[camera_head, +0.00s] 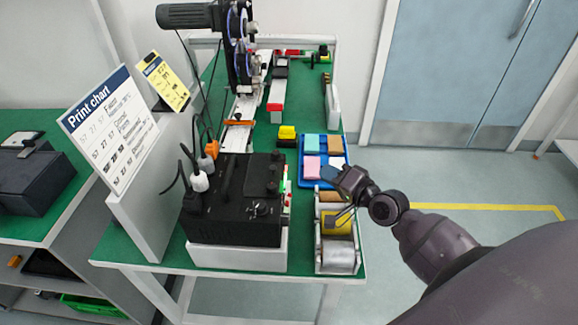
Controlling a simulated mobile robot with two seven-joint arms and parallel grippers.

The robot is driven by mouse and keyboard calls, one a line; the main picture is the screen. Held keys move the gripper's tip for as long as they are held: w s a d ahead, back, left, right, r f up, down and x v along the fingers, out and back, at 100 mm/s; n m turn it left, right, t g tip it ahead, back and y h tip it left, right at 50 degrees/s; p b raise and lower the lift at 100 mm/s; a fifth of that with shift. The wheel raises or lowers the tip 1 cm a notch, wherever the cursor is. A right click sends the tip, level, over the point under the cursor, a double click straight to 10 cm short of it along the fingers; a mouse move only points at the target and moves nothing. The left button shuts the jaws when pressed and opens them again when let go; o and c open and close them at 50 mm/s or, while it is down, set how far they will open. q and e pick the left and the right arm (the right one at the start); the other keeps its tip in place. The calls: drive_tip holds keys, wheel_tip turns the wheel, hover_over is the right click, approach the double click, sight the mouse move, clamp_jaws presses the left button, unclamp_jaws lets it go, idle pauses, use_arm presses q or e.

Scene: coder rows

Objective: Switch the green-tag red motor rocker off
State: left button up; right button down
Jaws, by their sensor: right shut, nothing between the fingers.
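The black coder box (235,200) stands on a white base on the green table. On its right side is a narrow strip of small red and green parts (287,198). The motor rocker and its green tag are too small there to tell apart, and the rocker's position cannot be read. My right gripper (327,173) is shut and empty. In the picture it is right of that strip, over the near edge of the blue tray (305,187). A gap shows between it and the box. My left gripper is not in view.
The blue tray holds several coloured blocks. A bin with a yellow item and a metallic roll (337,254) stands at the table's front right, below my right gripper. A print chart board (110,128) and cables are at the box's left. A conveyor (239,125) runs behind.

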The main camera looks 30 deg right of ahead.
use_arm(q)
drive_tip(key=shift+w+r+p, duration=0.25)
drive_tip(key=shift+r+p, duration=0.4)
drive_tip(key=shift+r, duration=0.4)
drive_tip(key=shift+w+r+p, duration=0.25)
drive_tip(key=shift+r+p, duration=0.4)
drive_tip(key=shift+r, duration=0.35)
use_arm(e)
drive_tip(key=shift+w+a+r, duration=0.15)
drive_tip(key=shift+w+a, duration=0.35)
drive_tip(key=shift+a, duration=0.3)
drive_tip(key=shift+w+a+r, duration=0.15)
drive_tip(key=shift+w+a, duration=0.35)
drive_tip(key=shift+a, duration=0.35)
drive_tip(key=shift+w+a+r, duration=0.15)
drive_tip(key=shift+w+a, duration=0.35)
drive_tip(key=shift+a, duration=0.3)
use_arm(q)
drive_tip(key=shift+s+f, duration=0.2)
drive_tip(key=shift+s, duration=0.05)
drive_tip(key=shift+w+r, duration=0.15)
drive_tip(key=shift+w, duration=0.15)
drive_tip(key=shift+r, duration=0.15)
use_arm(e)
drive_tip(key=shift+a, duration=0.1)
